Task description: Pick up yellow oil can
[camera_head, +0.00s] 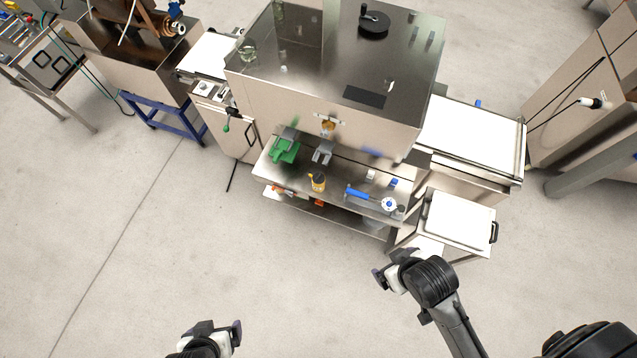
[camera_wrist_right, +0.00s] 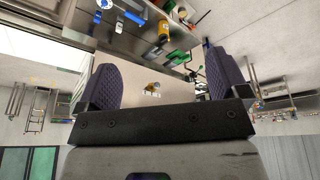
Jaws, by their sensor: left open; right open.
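The yellow oil can (camera_head: 318,183) stands on the upper steel shelf (camera_head: 342,184) in front of the large machine. It also shows near the top of the right wrist view as a small yellow cylinder (camera_wrist_right: 163,30). My right gripper (camera_head: 386,267) is below and right of the can in the head view, well apart from it. The right wrist view shows its two fingers (camera_wrist_right: 165,82) wide apart with nothing between them. My left gripper (camera_head: 219,332) is open and empty at the bottom of the head view, over the floor and far from the can.
On the same shelf are a green scoop (camera_head: 285,149), a grey scoop (camera_head: 323,152) and a blue-handled tool (camera_head: 361,195). A lower shelf is underneath. A white-topped bin (camera_head: 460,222) stands to the right. The floor in front is clear.

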